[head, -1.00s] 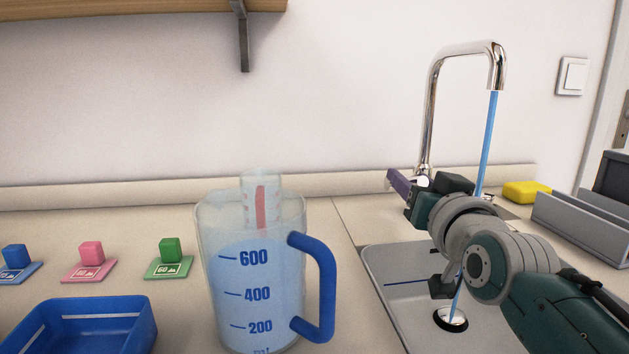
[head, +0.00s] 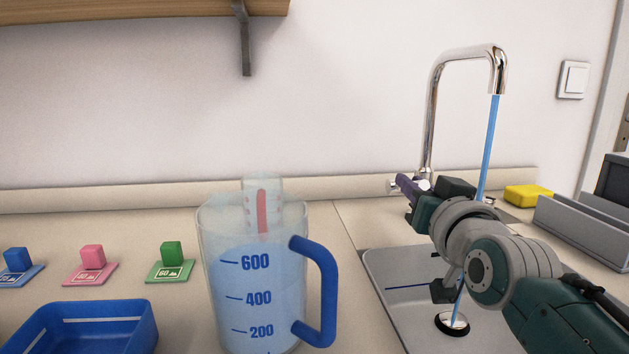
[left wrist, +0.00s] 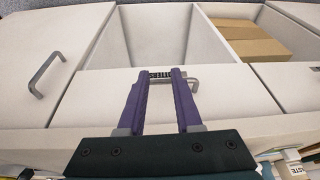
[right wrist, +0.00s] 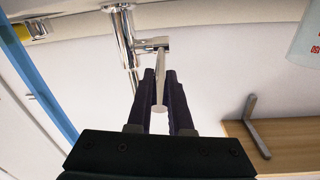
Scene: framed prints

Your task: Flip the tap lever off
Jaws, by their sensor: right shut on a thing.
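The chrome tap (head: 431,115) stands behind the sink, and a blue water stream (head: 490,140) runs from its spout. In the right wrist view the tap lever (right wrist: 160,92) is a metal rod with a round end, pointing toward the camera from the tap body. My right gripper (right wrist: 161,75) has its purple fingers on both sides of the lever, shut on it. In the head view the right gripper (head: 402,182) is at the tap's base and hides most of the lever. My left gripper (left wrist: 161,73) is open and empty, in front of a drawer with a metal handle (left wrist: 194,84).
A measuring jug (head: 222,300) with water and a blue handle stands left of the sink (head: 385,268). A blue tray (head: 140,325) and several coloured blocks on cards are further left. A yellow sponge (head: 527,195) and a grey rack (head: 565,232) are at right.

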